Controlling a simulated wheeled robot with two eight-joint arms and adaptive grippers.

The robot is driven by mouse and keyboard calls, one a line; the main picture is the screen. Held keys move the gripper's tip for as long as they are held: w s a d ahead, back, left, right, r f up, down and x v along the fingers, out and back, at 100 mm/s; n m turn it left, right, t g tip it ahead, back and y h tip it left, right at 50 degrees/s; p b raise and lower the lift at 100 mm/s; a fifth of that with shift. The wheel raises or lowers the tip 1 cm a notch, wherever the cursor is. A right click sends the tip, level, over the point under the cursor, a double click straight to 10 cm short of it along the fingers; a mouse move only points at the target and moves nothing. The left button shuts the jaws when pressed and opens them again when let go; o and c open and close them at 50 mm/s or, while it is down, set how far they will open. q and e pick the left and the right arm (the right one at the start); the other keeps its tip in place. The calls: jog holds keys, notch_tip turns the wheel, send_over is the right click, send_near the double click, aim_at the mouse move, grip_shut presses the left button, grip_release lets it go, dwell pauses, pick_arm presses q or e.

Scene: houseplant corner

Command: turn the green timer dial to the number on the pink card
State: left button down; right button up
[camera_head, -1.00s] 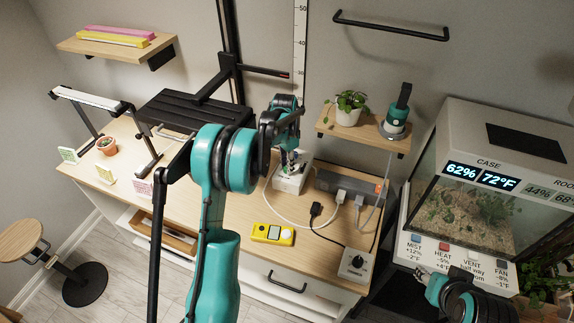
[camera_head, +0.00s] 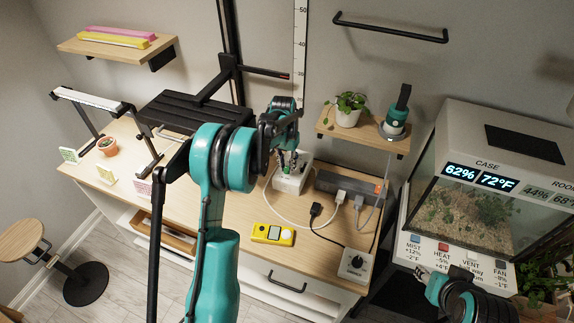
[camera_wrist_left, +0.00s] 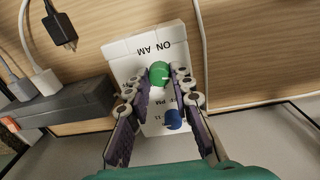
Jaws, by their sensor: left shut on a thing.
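The white timer box (camera_head: 291,179) stands on the wooden desk against the wall. In the left wrist view its face (camera_wrist_left: 143,45) carries a green dial (camera_wrist_left: 159,73) and a blue dial (camera_wrist_left: 173,119), with printed words partly readable. My left gripper (camera_head: 288,165) is above the box. In the left wrist view its fingers (camera_wrist_left: 160,80) are shut on the green dial, one on each side. The pink card (camera_head: 142,188) stands at the desk's front left; its number is too small to read. My right gripper (camera_head: 424,275) is at the lower right, in front of the terrarium.
A power strip (camera_head: 347,186) with plugs and cords lies right of the timer. A yellow device (camera_head: 273,234) and a dial box (camera_head: 354,264) lie near the front edge. Green (camera_head: 69,155) and yellow (camera_head: 105,175) cards stand left. A terrarium (camera_head: 484,190) is at right.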

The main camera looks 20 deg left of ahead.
aim_at(285, 168)
pick_arm(q)
jog(key=shift+n, duration=1.5)
jog(key=c, duration=1.3)
grip_release()
jog(key=r, duration=1.2)
jog(key=shift+s+a, duration=0.1)
jog(key=shift+a, duration=0.2)
